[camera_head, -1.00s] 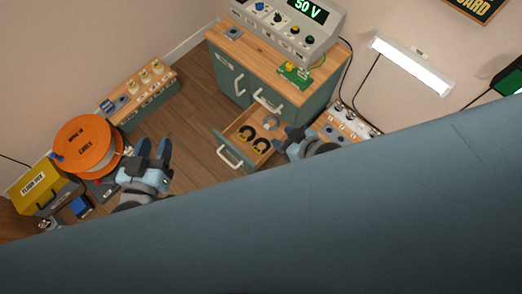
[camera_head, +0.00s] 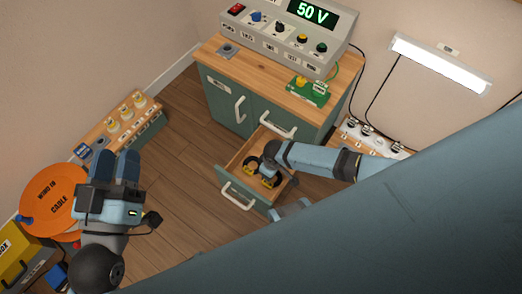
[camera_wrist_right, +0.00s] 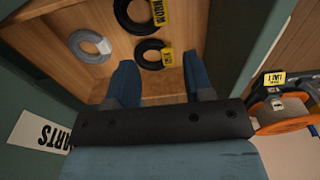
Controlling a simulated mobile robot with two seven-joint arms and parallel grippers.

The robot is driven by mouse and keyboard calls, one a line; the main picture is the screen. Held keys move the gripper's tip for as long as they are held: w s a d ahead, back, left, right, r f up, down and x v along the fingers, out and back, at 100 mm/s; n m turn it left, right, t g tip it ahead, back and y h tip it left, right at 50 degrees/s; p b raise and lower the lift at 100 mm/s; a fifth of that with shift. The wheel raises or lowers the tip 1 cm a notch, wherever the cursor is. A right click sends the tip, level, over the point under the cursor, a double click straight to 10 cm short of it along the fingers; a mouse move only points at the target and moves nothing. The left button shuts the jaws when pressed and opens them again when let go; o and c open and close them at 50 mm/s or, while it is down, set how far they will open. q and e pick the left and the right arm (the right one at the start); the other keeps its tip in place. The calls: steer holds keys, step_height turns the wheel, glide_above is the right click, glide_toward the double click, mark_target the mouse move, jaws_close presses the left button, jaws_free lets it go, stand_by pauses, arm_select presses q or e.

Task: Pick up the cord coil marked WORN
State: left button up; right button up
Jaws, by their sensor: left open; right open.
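The black cord coil with a yellow tag reading WORN (camera_wrist_right: 133,14) lies in the open wooden drawer, at the top of the right wrist view. A second black coil (camera_wrist_right: 149,54) with a yellow tag I cannot read lies beside it. A grey coil (camera_wrist_right: 88,46) with a pale tag lies to their left. My right gripper (camera_wrist_right: 160,72) is open and empty over the drawer, its fingers pointing toward the coils. In the head view the right gripper partly covers the coils (camera_head: 252,163). My left gripper (camera_head: 116,163) is open and empty, well left of the drawer.
The drawer front (camera_head: 240,196) sticks out from the green cabinet (camera_head: 223,95), which carries a 50 V test unit (camera_head: 285,35). An orange cable reel (camera_head: 52,204) and yellow box (camera_head: 16,255) stand at left. Wooden floor (camera_head: 180,165) is clear between.

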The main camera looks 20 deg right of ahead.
steer(key=f+b, duration=0.1)
steer(key=f, duration=0.1)
steer(key=f+b, duration=0.2)
steer(key=f, duration=0.1)
steer(key=f+b, duration=0.1)
steer(key=f, duration=0.2)
steer(key=shift+w+d+f, duration=0.15)
steer(key=shift+w+d, duration=0.05)
steer(key=shift+w, duration=0.15)
steer(key=shift+f+b, duration=0.75)
steer(key=shift+f, duration=0.25)
steer(key=f+b, duration=0.3)
steer(key=shift+w+a+f, duration=0.1)
steer(key=shift+a+f, duration=0.15)
steer(key=shift+f, duration=0.45)
arm_select(q)
step_height(320, 180, down, 9)
steer(key=w+m+g, duration=0.1)
steer(key=m+g, duration=0.1)
steer(key=g, duration=0.1)
steer(key=shift+w, duration=0.35)
arm_select(e)
steer(key=c, duration=0.7)
